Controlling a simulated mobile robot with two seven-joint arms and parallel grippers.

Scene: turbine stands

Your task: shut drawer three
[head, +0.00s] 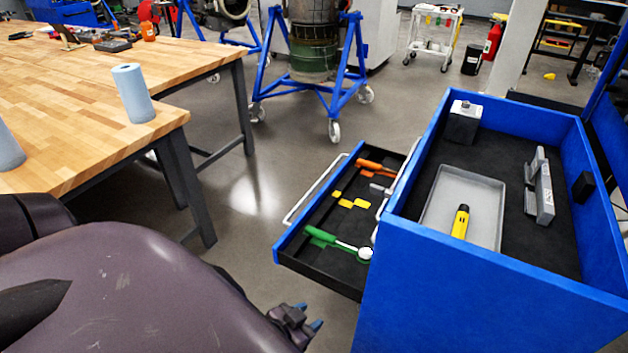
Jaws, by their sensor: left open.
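One drawer (317,199) of the blue tool cabinet (480,290) is pulled out to the left. Its silver bar handle (313,190) runs along the blue front. I cannot read a number on it. Inside, on black foam, lie a green-handled tool (335,243), an orange-handled tool (375,167) and several yellow pieces. My left gripper (309,316), with blue fingertips, is at the bottom middle, low and in front of the drawer's near corner. It is open, apart from the drawer, with nothing seen in it. My right gripper is not in view.
The cabinet top holds a grey tray (475,188) with a yellow tool (461,221) and grey blocks. A wooden workbench (75,110) with blue rolls stands at the left. Grey floor (245,190) lies clear between bench and drawer. A blue wheeled turbine stand (345,88) is behind.

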